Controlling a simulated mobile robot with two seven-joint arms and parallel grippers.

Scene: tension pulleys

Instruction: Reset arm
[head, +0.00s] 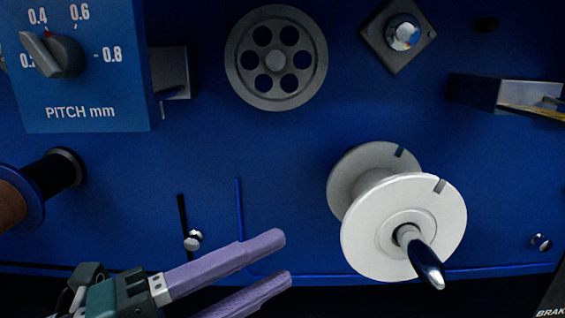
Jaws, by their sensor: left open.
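My left gripper (284,258) comes in from the lower left with two long purple fingers. The fingers are apart and nothing is between them. They point to the right, in front of the lower part of the blue panel (250,155). My right gripper is not in the picture.
A grey wheel with holes (276,96) is at the top middle. A pitch dial (55,53) is at the upper left, above a copper-coloured spool (18,202). A metal bracket (515,95) juts out at the right. The panel's middle is clear.

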